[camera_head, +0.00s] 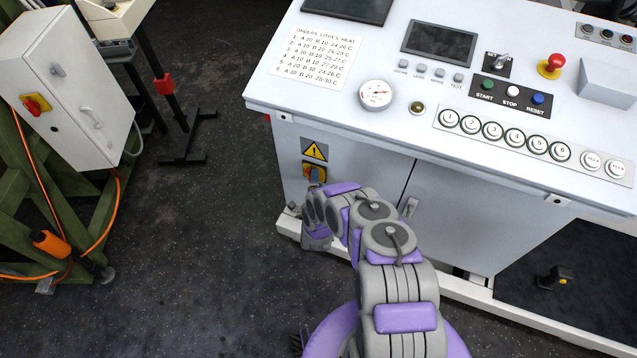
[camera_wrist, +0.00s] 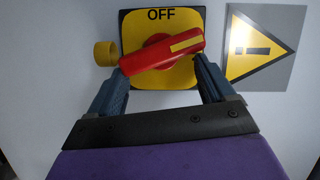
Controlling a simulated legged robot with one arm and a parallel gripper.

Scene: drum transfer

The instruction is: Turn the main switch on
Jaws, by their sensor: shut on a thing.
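The main switch is a red rotary handle (camera_wrist: 158,52) with a yellow stripe on one end, on a yellow plate (camera_wrist: 146,18) marked OFF. In the wrist view the handle lies nearly level, its striped right end tilted slightly up. My gripper (camera_wrist: 161,68) is shut on the handle, with a dark finger at each end of it. In the head view the switch's yellow plate (camera_head: 308,172) shows on the front of the white console, partly hidden by my gripper. A yellow warning sign (camera_head: 315,150) is just above it; it also shows in the wrist view (camera_wrist: 256,48).
The white console (camera_head: 330,110) carries a gauge (camera_head: 375,94), a red emergency button (camera_head: 551,65) and several push buttons. At the left, a white cabinet (camera_head: 90,75) has another red and yellow switch (camera_head: 37,104).

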